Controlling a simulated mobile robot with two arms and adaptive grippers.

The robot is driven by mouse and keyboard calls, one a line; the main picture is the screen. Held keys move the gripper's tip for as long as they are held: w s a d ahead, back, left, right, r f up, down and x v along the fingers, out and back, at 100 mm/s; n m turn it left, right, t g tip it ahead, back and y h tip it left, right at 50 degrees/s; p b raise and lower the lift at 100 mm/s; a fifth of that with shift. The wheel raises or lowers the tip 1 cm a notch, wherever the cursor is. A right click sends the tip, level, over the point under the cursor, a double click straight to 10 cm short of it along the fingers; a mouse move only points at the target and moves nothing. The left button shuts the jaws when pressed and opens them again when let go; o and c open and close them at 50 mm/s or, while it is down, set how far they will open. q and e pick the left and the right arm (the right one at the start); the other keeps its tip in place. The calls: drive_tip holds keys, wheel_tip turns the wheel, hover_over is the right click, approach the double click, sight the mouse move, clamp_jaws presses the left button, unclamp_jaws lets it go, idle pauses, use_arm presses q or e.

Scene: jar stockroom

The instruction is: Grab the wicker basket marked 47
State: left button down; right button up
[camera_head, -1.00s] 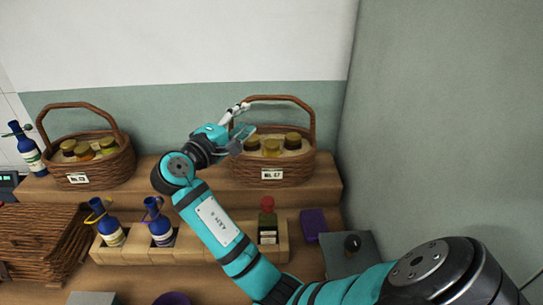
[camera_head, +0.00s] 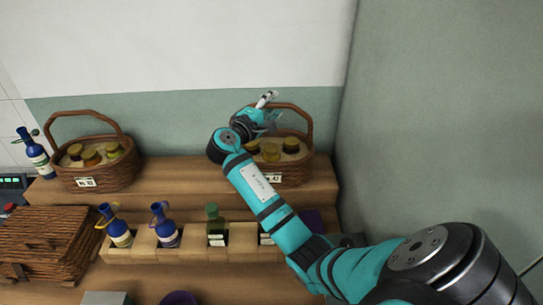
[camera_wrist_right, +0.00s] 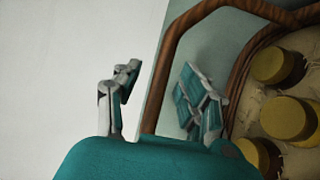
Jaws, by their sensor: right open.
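The right-hand wicker basket (camera_head: 303,172), with an arched handle and several yellow-lidded jars on straw, stands on the upper wooden step. Its tag (camera_head: 271,180) is partly covered by my arm; the visible part seems to end in 7 or 2. My right gripper (camera_head: 267,110) is open at the handle's left side. In the right wrist view, the handle (camera_wrist_right: 168,70) runs between the two open fingers (camera_wrist_right: 160,95) in the picture; I cannot tell whether it touches them. The jars (camera_wrist_right: 290,118) show to the right. My left gripper is not in view.
Another wicker basket (camera_head: 115,178) with jars and its own tag stands at the left of the step, beside a blue bottle (camera_head: 35,155). Below, a wooden rack (camera_head: 190,252) holds several bottles. A wicker hamper (camera_head: 45,243) stands lower left. A wall rises close on the right.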

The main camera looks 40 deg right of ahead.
drive_tip(key=shift+a, duration=0.1)
drive_tip(key=shift+c, duration=0.9)
clamp_jaws()
drive_tip(key=shift+w+r, duration=0.1)
drive_tip(key=shift+r, duration=0.05)
drive_tip(key=shift+r, duration=0.15)
